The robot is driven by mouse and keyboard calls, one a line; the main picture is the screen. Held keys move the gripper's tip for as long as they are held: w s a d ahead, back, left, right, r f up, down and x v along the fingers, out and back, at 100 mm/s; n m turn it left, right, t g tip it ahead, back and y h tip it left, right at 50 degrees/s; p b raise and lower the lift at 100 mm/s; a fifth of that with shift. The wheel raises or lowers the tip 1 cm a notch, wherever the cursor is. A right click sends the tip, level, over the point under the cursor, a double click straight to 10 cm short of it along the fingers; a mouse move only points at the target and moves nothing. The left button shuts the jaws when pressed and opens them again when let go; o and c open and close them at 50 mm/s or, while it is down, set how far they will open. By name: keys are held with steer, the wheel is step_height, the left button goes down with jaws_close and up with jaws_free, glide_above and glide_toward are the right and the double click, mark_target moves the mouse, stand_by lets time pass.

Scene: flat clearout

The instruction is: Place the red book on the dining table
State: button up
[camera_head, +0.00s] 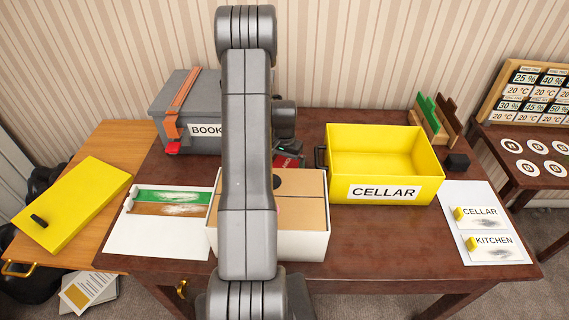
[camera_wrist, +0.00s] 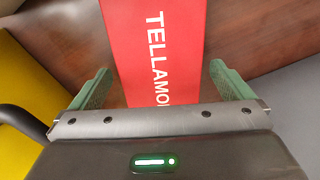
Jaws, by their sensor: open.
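The red book (camera_wrist: 160,40) with white lettering "TELLAMO" fills the middle of the wrist view, against dark brown wood. My gripper (camera_wrist: 160,70) is open, with one green finger on each side of the book and visible gaps between. In the head view a small part of the red book (camera_head: 288,161) shows beside my arm, behind the white box; the rest is hidden. A dark brown table (camera_head: 400,225) stands under it. A lighter wooden table (camera_head: 112,150) is at the left. No label shows which is the dining table.
On the dark table are a grey box (camera_head: 187,92) marked BOOK, a yellow CELLAR crate (camera_head: 432,186), a white box (camera_head: 315,246) with brown flaps, and a white sheet (camera_head: 135,230). A yellow panel (camera_head: 85,205) lies on the lighter table. A sign stand (camera_head: 503,85) is far right.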

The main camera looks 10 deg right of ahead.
mark_target(285, 166)
step_height(285, 166, up, 12)
steer(key=p, duration=0.5)
steer(key=shift+p, duration=0.4)
steer(key=shift+f, duration=0.1)
step_height(285, 166, down, 12)
steer(key=b, duration=0.6)
step_height(285, 166, up, 5)
steer(key=shift+f+p, duration=0.2)
steer(key=shift+p, duration=0.75)
